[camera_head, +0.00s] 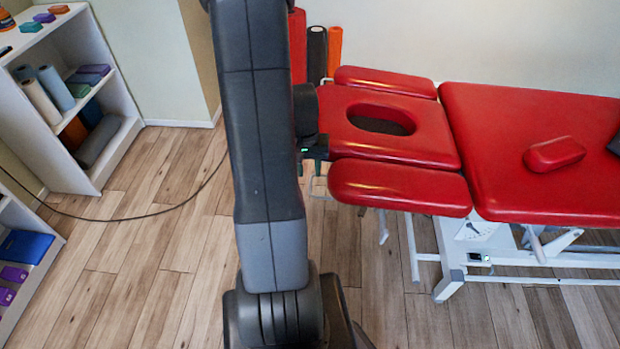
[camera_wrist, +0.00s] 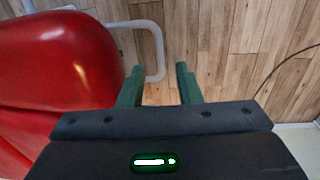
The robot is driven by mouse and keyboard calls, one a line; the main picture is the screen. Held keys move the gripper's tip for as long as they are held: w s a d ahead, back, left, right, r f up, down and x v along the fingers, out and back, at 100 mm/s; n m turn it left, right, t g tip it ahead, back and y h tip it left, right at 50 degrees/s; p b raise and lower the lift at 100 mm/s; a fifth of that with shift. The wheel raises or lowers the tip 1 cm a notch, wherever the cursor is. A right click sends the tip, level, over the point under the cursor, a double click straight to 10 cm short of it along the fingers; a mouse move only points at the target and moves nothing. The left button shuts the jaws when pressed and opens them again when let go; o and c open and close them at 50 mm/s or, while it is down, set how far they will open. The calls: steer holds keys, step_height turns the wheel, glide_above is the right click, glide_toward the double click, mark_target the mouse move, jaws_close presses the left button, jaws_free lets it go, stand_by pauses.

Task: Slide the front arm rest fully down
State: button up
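The front arm rest (camera_head: 400,187) is a red padded bar along the near side of the table's head end. It looks roughly level with the red headrest (camera_head: 435,135). My gripper (camera_head: 316,168) is by the left end of the arm rest and headrest. In the wrist view my gripper (camera_wrist: 160,82) has its two green fingers apart, with nothing clamped. A pale bent tube (camera_wrist: 158,50) shows just beyond and between the fingertips; I cannot tell whether it lies within their reach. The same pale loop shows below my gripper in the head view (camera_head: 317,193). Red padding (camera_wrist: 60,60) is left of the fingers.
The rear arm rest (camera_head: 385,80) is on the table's far side. A red cushion (camera_head: 554,154) lies on the main pad (camera_head: 530,120). Rolls (camera_head: 317,55) stand by the wall. Shelves (camera_head: 110,75) are at left. Wooden floor (camera_head: 160,240) between is clear except for a cable.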

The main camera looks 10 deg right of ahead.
mark_target(310, 183)
steer(key=shift+d+f, duration=0.1)
steer(key=shift+f, duration=1.85)
steer(key=shift+c, duration=0.2)
jaws_close()
